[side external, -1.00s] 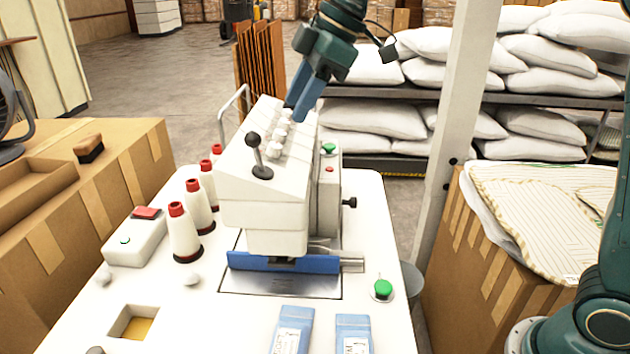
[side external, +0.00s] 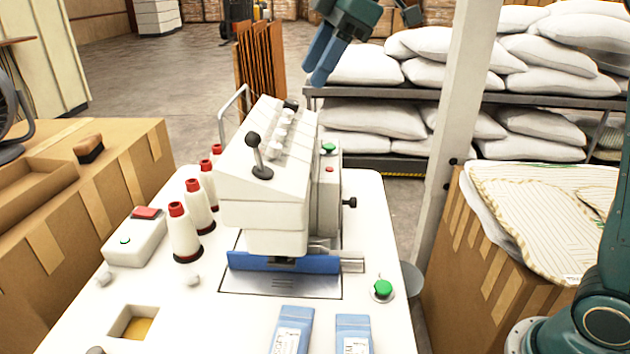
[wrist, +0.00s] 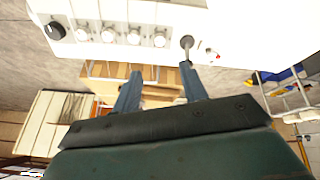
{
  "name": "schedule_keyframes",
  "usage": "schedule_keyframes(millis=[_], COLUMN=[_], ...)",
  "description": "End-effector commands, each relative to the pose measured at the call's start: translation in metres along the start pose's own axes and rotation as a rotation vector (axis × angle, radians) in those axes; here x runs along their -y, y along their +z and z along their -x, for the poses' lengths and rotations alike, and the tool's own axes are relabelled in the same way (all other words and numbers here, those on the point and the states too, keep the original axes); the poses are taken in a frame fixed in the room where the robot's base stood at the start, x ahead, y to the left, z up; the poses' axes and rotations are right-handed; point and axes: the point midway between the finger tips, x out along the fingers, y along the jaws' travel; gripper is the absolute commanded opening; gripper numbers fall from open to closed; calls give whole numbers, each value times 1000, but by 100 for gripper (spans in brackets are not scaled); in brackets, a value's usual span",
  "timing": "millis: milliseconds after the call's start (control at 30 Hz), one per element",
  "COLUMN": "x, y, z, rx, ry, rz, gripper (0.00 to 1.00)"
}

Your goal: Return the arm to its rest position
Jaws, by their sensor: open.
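My gripper (side external: 325,55) is open and empty, with blue fingers, in the air above and behind the white machine (side external: 265,215) in the side view. It is clear of the machine's sloped top. In the wrist view my gripper (wrist: 158,92) shows two blue fingers apart with nothing between them. The machine's panel with several white knobs (wrist: 132,36) lies across the top of that view. My dark green arm base (side external: 590,325) stands at the lower right of the side view.
The white table (side external: 190,315) holds red-topped cones (side external: 180,232), a green button (side external: 382,289) and two blue packets (side external: 293,330). A pale post (side external: 455,120) stands right of the machine. White pillows (side external: 430,75) fill a shelf behind. Striped covers (side external: 545,215) lie on a cardboard box.

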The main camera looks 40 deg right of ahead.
Motion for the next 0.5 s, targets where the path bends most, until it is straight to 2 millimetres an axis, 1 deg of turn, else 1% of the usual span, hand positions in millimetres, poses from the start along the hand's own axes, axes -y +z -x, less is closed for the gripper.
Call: schedule_keyframes(millis=[267,367,500], x=[5,12,28], y=[3,8,20], z=[3,7,14], rx=[-1,-3,-8], ry=[4,12,33], rz=[-27,-69,-161], gripper=[43,43,43])
